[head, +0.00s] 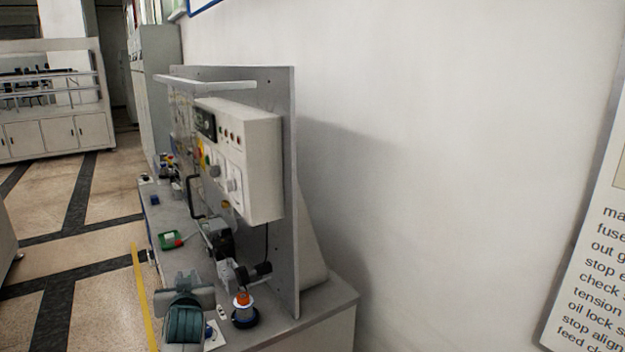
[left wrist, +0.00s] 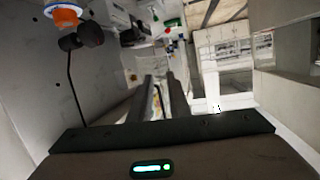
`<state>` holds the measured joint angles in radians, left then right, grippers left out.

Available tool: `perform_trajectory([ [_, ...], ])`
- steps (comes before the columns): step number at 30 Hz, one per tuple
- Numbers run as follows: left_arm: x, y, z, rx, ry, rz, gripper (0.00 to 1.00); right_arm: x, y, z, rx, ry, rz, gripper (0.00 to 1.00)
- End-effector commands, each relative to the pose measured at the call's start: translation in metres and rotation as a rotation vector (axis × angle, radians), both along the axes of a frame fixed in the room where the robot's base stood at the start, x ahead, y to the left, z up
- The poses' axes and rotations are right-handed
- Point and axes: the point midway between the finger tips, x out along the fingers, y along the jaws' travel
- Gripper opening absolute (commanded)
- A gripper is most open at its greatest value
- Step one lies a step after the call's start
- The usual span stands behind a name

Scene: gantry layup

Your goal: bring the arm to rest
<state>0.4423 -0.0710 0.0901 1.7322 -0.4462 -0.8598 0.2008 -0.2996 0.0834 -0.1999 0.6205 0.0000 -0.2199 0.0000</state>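My left gripper (left wrist: 160,82) shows in the left wrist view as two dark fingers standing apart. I see nothing held between them; the panel's far, coloured part shows through the gap. The gripper appears free of the workbench and its wall panel. I cannot make out either gripper clearly in the head view, and my right gripper is in neither view.
A workbench (head: 319,311) runs along the wall with an upright panel and a white control box (head: 254,165). On it are a teal ribbed cylinder (head: 185,325), an orange-topped part (head: 243,300) and a green tray (head: 169,240). Open floor (head: 100,205) lies left.

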Motion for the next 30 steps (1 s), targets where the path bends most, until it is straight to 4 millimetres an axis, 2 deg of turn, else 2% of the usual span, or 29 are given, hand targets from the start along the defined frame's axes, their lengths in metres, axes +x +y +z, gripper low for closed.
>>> perform_trajectory([
  [1,-0.020,0.000,-0.026,-0.001,0.047,-0.006,0.17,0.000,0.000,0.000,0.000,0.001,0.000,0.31],
  [6,-0.089,-0.008,-0.098,-0.017,0.203,-0.041,0.17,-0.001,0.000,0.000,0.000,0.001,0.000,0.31],
  [11,-0.162,-0.021,-0.156,-0.032,0.356,-0.087,0.17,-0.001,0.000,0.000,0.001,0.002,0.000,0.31],
  [15,-0.232,-0.034,-0.197,-0.048,0.492,-0.138,0.17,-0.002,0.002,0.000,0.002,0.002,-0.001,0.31],
  [19,-0.301,-0.049,-0.227,-0.063,0.620,-0.193,0.17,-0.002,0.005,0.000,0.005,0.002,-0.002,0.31],
  [21,-0.339,-0.058,-0.238,-0.073,0.687,-0.226,0.17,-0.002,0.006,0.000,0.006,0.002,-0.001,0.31],
  [24,-0.385,-0.068,-0.249,-0.085,0.770,-0.269,0.17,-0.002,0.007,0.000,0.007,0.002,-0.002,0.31],
  [30,-0.446,-0.082,-0.258,-0.102,0.879,-0.329,0.17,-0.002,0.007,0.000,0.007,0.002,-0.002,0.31],
])
